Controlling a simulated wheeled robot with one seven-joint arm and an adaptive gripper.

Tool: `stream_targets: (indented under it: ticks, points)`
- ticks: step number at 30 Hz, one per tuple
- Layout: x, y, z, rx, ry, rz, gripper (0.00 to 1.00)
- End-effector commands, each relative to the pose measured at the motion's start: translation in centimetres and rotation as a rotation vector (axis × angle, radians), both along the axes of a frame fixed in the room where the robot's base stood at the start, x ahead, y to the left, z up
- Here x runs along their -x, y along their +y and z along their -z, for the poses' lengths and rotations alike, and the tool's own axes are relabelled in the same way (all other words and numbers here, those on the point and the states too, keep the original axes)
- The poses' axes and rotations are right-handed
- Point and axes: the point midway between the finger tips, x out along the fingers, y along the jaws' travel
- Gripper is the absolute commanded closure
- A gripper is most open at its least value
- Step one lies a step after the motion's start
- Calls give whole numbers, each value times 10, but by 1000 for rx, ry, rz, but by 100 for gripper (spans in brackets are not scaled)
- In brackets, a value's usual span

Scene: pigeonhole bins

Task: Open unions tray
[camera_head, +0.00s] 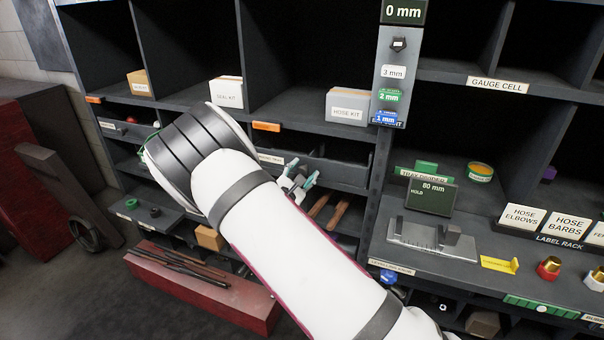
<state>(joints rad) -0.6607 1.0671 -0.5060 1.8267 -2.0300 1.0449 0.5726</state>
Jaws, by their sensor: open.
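My gripper (302,174) shows just past my white arm, with two teal fingertips apart and nothing seen between them. It is in front of a dark grey tray (338,172) in the middle column of the pigeonhole unit. That tray's white label (271,158) is too small to read and its left part is hidden by my arm, so I cannot tell if it is the unions tray. I cannot tell if the fingertips touch the tray. Another tray (127,132) sits in the left column, its label unreadable too.
A hose kit box (347,107) and a seal kit box (227,93) stand on the shelf above. A red box (200,290) with dark rods on top lies low in front. A gauge (431,196) reading 80 mm and a label rack (560,238) fill the right bench.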

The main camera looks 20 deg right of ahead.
Motion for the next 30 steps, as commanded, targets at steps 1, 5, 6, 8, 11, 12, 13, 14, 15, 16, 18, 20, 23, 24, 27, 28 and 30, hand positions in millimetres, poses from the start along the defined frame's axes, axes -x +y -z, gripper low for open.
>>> stream_targets:
  ticks: [1,5,6,8,11,12,13,14,15,16,18,20,23,24,27,28,30]
  points:
    - [-1,-1,0,0,0,0,53]
    - [-2,-1,0,1,1,0,53]
    - [-1,-1,0,1,1,0,53]
    - [-1,-1,0,1,1,0,53]
    - [-1,-1,0,1,1,0,71]
    - [-1,-1,0,1,1,0,80]
    - [-1,-1,0,1,1,0,87]
    - [-1,-1,0,1,1,0,94]
    - [-1,-1,0,0,0,0,100]
    - [-1,-1,0,1,1,0,100]
    - [-1,-1,0,0,0,0,100]
    - [-1,-1,0,0,1,-1,100]
    - [2,1,0,0,1,-1,100]
    - [5,3,-1,0,2,-1,100]
    - [16,11,-1,1,4,-2,100]
    - [20,15,-2,1,4,-2,100]
    - [33,24,-2,0,5,-3,100]
